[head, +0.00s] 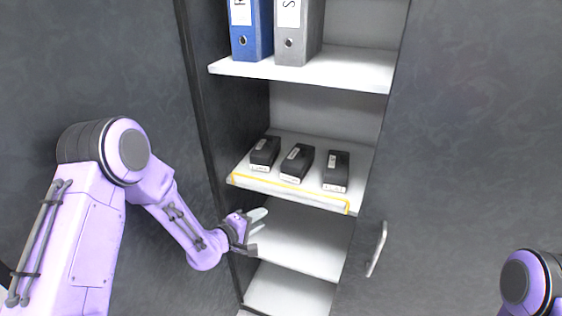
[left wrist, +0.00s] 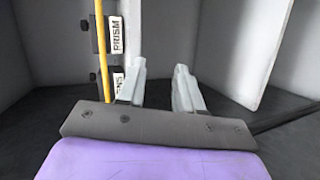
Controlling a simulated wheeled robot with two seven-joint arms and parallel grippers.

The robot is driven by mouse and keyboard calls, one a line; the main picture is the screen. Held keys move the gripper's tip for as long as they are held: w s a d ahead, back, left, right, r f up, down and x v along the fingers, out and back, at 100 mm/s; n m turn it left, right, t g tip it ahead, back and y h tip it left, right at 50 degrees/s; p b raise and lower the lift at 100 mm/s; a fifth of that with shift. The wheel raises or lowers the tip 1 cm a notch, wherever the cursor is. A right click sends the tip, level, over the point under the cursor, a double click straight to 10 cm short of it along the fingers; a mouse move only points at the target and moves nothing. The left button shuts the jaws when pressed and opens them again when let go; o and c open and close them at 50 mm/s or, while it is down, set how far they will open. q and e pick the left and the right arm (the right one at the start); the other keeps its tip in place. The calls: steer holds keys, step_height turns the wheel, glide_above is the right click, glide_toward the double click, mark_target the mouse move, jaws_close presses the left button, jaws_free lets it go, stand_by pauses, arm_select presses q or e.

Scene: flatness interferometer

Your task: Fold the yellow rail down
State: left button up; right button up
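The yellow rail (head: 290,193) is a thin bar along the front edge of the middle shelf (head: 355,190), with short upright ends, standing in front of three black boxes. In the left wrist view the yellow rail (left wrist: 101,50) runs up and down at the left. My left gripper (head: 259,221) is open and empty, just below and in front of the rail's left part. In the left wrist view its two fingers (left wrist: 160,90) are apart with nothing between them. The rail lies beside the fingers, not between them. My right gripper is out of view.
Three black boxes with white labels (head: 297,163) stand on the middle shelf. A blue binder (head: 250,30) and a grey binder (head: 298,35) stand on the shelf above. Lower shelves (head: 300,245) look empty. A door handle (head: 377,249) is at the right.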

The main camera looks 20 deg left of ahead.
arm_select(q)
steer(key=h, duration=0.1)
glide_toward(279, 185)
steer(key=w+f, duration=0.1)
steer(key=w, duration=0.1)
steer(key=shift+t+h, duration=0.4)
steer(key=shift+t, duration=0.1)
steer(key=p+x, duration=0.1)
steer(key=x, duration=0.2)
steer(key=p+x, duration=0.1)
steer(key=x, duration=0.3)
steer(key=p+x, duration=0.1)
steer(key=x, duration=0.2)
steer(key=shift+d+f, duration=0.35)
jaws_close()
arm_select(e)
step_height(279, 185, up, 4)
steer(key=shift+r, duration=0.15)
